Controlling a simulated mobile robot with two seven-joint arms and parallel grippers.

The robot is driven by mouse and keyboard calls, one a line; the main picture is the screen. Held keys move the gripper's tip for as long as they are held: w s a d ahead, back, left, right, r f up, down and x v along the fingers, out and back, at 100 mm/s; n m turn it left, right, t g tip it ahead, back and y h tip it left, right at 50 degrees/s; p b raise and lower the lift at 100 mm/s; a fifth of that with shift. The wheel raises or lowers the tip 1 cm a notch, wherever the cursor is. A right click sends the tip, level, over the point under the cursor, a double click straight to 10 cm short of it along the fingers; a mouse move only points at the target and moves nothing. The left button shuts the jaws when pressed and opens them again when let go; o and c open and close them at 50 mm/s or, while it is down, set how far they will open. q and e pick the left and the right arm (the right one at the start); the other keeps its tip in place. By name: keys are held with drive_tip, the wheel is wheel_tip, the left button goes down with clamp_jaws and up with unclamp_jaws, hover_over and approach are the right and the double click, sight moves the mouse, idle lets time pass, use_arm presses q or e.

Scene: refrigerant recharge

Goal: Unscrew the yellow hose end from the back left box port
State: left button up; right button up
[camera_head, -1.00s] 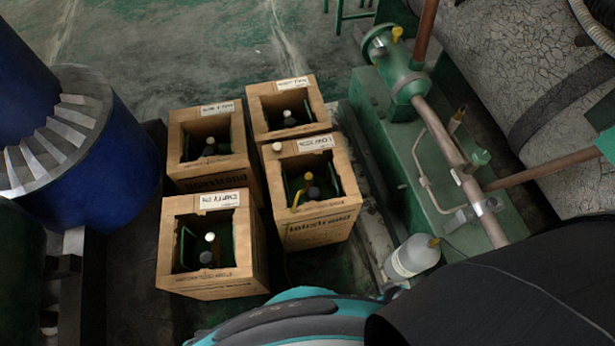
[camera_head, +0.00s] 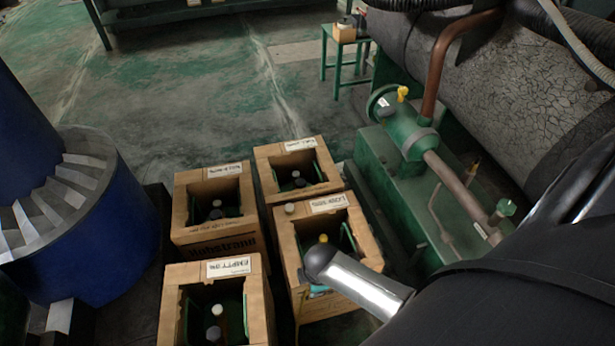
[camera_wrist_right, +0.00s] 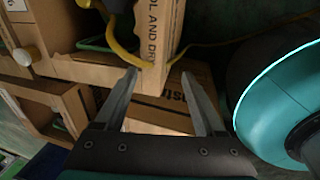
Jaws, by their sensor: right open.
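The yellow hose (camera_wrist_right: 122,48) loops down over a box edge in the right wrist view, just beyond the left fingertip. My right gripper (camera_wrist_right: 160,76) is open and empty, its fingers below the hose in that picture. I cannot tell whether a finger touches it. In the head view a yellow fitting (camera_head: 323,238) shows inside the near right box (camera_head: 287,243), partly behind my right arm. The back left box (camera_head: 182,209) holds a grey-capped cylinder (camera_head: 215,213), and no yellow shows there. My left gripper is out of view.
The back right box (camera_head: 267,180) and near left box (camera_head: 174,290) also hold cylinders. Green machinery (camera_head: 400,175) with pipes stands to the right, and a blue drum (camera_head: 105,230) to the left. Open floor (camera_head: 215,110) lies beyond the boxes.

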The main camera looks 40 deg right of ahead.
drive_tip(key=w+d+n+b, duration=0.1)
drive_tip(key=w+d+n, duration=0.3)
drive_tip(key=w+n, duration=0.15)
drive_tip(key=n+h+b, duration=0.2)
drive_tip(key=n+b, duration=0.3)
drive_tip(key=n, duration=0.3)
hover_over(323, 240)
drive_tip(key=f, duration=0.2)
drive_tip(key=s+a+f, duration=0.1)
drive_tip(key=shift+m+g, duration=0.25)
drive_tip(key=shift+g, duration=0.05)
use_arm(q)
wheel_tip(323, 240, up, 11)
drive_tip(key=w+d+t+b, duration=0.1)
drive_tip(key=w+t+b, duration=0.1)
use_arm(e)
drive_tip(key=x, duration=0.2)
drive_tip(key=shift+w+f, duration=0.1)
drive_tip(key=shift+f, duration=0.2)
drive_tip(key=b+x, duration=0.2)
drive_tip(key=b, duration=0.1)
drive_tip(key=shift+w+d+f+b, duration=0.1)
drive_tip(key=shift+f+b, duration=0.35)
drive_tip(key=shift+b, duration=0.1)
drive_tip(key=shift+r, duration=0.1)
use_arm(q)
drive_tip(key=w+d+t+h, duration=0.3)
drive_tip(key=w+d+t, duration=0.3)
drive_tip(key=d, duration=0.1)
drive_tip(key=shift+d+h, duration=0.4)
